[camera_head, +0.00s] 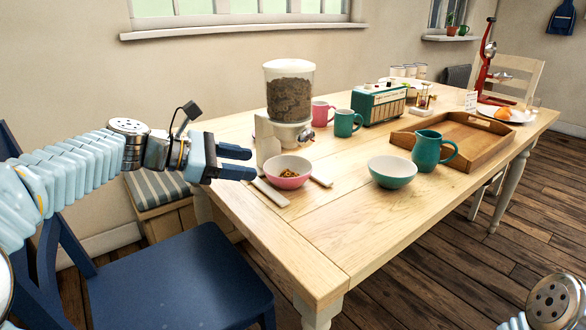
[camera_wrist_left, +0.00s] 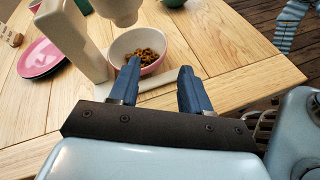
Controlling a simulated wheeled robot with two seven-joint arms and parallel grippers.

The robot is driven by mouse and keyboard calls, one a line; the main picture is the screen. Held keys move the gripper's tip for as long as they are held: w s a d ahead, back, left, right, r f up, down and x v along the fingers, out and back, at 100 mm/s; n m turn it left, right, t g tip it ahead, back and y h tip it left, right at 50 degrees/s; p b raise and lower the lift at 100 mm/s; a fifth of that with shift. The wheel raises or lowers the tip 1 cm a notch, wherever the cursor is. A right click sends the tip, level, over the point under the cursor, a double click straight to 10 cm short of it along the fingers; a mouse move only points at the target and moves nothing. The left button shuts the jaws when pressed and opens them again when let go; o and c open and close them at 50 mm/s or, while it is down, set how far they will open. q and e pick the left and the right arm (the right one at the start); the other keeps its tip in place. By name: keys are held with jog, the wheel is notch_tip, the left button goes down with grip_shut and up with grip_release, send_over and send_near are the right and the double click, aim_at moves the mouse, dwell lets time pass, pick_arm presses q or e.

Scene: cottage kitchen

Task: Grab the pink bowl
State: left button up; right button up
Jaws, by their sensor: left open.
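The pink bowl (camera_head: 288,172), white inside, stands upright under the spout of the cereal dispenser (camera_head: 285,110) and holds some brown cereal. In the left wrist view the pink bowl (camera_wrist_left: 155,67) lies just beyond my fingertips. My left gripper (camera_head: 245,163) is open and empty, left of the bowl and apart from it, its fingers pointing toward it. It also shows in the left wrist view (camera_wrist_left: 159,72). My right gripper is not in view; only a part of my right arm shows at the bottom right.
A teal bowl (camera_head: 392,171) and a teal jug (camera_head: 432,150) stand to the right. The dispenser's two feet flank the pink bowl. A blue chair (camera_head: 180,290) stands in front. The table's near end is clear.

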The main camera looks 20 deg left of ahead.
pick_arm(q)
send_near(301, 177)
jog(key=w+d, duration=0.1)
jog(key=w+d+f, duration=0.1)
jog(key=w, duration=0.1)
jog(key=shift+d, duration=0.1)
jog(key=x, duration=0.5)
jog(key=shift+d+f, duration=0.3)
jog(key=shift+f, duration=0.1)
jog(key=shift+s, duration=0.1)
grip_shut()
